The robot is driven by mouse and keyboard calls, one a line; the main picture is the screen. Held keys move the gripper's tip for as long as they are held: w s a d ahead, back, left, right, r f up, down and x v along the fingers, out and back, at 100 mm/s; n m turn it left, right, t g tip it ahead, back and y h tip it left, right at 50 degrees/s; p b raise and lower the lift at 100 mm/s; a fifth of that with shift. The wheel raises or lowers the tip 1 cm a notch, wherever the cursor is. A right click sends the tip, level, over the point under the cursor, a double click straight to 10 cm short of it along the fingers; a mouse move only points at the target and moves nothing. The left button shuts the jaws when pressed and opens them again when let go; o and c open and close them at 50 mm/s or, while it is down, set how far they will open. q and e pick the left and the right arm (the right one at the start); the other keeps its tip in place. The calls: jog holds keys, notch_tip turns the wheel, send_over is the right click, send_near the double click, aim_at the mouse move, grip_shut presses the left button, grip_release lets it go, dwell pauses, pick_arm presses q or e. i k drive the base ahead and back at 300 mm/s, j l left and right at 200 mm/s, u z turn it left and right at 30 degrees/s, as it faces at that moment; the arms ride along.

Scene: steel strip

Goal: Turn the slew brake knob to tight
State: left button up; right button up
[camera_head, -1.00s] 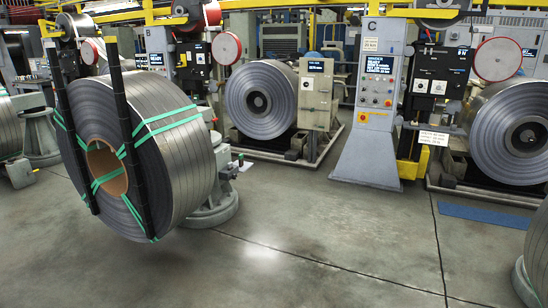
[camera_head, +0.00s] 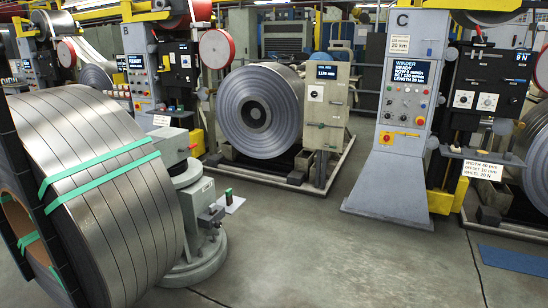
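The coil of steel strip (camera_head: 112,200) with green straps fills the lower left, held between dark upright bars (camera_head: 22,175). A grey round pedestal (camera_head: 190,265) stands behind it, with a grey box (camera_head: 211,218) on its side. A small dark green upright piece (camera_head: 228,196) stands by a white plate (camera_head: 233,206) beside this box. I cannot tell whether it is the slew brake knob, and no tight marking can be read. Neither of my grippers is in view.
A grey winder cabinet (camera_head: 398,120) marked C stands right of centre. A coil (camera_head: 262,110) on a low frame stands behind. A blue mat (camera_head: 512,261) lies at right. The grey floor (camera_head: 330,265) in front is clear.

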aim_at(217, 224)
jog(key=i+u, duration=0.1)
jog(key=i, duration=0.55)
jog(key=i+l+u, duration=0.1)
jog(key=i, duration=0.55)
jog(key=i+l+u, duration=0.1)
jog(key=i, duration=0.55)
jog(key=l, duration=0.1)
